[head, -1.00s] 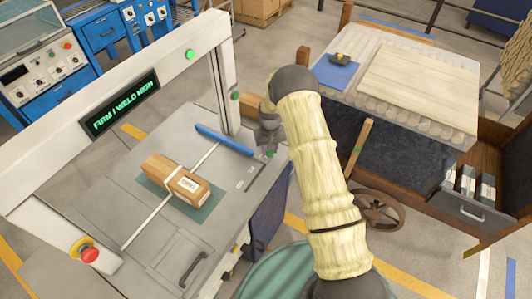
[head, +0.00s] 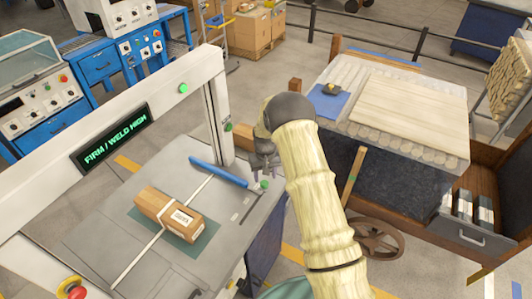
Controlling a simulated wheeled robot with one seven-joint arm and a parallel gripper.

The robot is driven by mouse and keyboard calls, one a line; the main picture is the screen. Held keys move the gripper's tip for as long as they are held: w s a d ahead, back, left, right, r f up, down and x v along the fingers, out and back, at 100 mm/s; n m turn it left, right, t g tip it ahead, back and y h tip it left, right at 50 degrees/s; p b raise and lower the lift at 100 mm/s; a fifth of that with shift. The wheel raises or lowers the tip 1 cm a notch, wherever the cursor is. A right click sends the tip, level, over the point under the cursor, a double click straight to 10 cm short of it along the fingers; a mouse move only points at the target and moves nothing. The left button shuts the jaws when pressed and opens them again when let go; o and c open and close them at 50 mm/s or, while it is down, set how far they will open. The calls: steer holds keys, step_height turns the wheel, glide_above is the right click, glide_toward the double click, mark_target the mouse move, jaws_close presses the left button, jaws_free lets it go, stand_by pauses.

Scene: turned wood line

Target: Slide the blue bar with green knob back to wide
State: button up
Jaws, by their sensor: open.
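The blue bar (head: 220,171) lies slanted on the grey machine table, at the far right side of the box. Its green knob (head: 264,184) is at the bar's right end, near the table's right edge. My gripper (head: 263,173) points down with its fingers just above and behind the knob in the picture. It is open; whether the fingers touch or straddle the knob I cannot tell. The markings (head: 240,207) beside the knob's track are too small to read.
A strapped brown box (head: 166,212) lies on a green mat (head: 201,243) beside the bar. The machine's white arch (head: 218,105) carries a display (head: 112,138) reading "FIRM / WELD HIGH". A bench with a wooden board (head: 410,110) stands right of my arm.

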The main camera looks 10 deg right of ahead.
step_height(320, 180, up, 15)
steer(key=b, duration=0.3)
steer(key=shift+w+f, duration=0.15)
steer(key=shift+f, duration=0.05)
steer(key=s+d+r+t, duration=0.1)
steer(key=s+d+r, duration=0.1)
steer(key=s, duration=1.2)
steer(key=s+d+r+m+t, duration=0.1)
steer(key=s+d+r, duration=0.2)
steer(key=s, duration=1.1)
steer(key=shift+s+d+t, duration=0.3)
